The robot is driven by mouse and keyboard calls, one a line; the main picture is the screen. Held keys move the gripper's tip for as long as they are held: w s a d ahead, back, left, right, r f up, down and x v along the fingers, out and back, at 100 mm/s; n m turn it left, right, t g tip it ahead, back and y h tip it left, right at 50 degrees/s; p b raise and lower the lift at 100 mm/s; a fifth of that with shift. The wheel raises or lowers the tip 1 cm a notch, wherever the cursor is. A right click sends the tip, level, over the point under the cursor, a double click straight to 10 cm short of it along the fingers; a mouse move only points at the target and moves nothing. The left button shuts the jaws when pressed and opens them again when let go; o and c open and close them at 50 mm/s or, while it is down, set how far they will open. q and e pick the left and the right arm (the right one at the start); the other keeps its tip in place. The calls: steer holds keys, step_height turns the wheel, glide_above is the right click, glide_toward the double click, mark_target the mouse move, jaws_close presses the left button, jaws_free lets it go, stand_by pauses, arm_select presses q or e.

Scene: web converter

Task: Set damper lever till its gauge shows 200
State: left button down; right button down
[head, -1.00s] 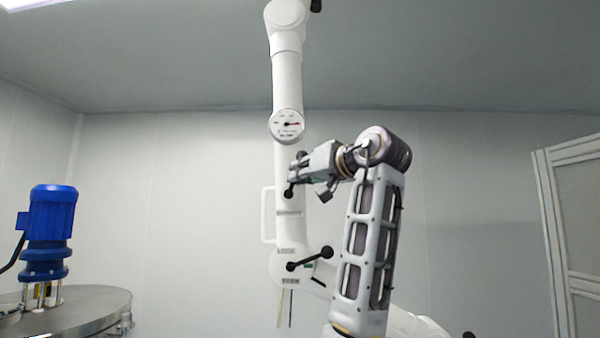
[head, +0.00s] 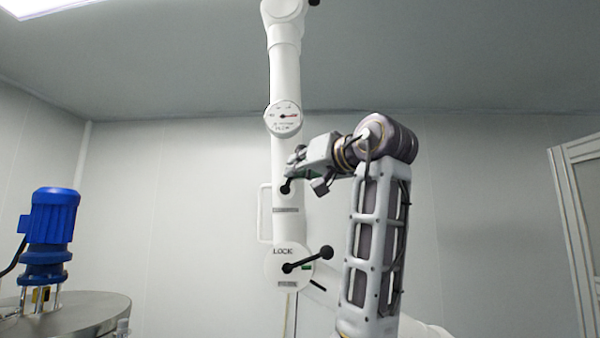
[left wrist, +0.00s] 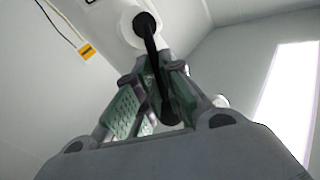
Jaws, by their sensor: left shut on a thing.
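The black damper lever (head: 286,187) sits on the white vertical duct, with its pivot end just below my left gripper (head: 294,163). In the left wrist view the lever (left wrist: 151,45) runs from its white round mount down between the green-padded fingers of my left gripper (left wrist: 160,72), which is shut on it. In the head view the gripper hides most of the lever. The round white gauge (head: 284,116) is on the duct above the gripper. My right gripper is not in view.
A second black lever (head: 308,260) with a ball knob is on the white joint marked LOCK, below the gripper. A white handle (head: 264,212) stands left of the duct. A blue motor (head: 49,230) on a metal vessel (head: 88,309) is at the lower left.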

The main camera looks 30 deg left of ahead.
arm_select(q)
steer(key=shift+s+d+r, duration=0.1)
steer(key=shift+r, duration=0.25)
steer(key=c, duration=1.7)
jaws_free()
steer(key=shift+o, duration=0.8)
steer(key=shift+w+f, duration=0.1)
steer(key=shift+w, duration=0.15)
steer(key=shift+s, duration=0.2)
steer(key=shift+d, duration=0.25)
steer(key=v, duration=1.2)
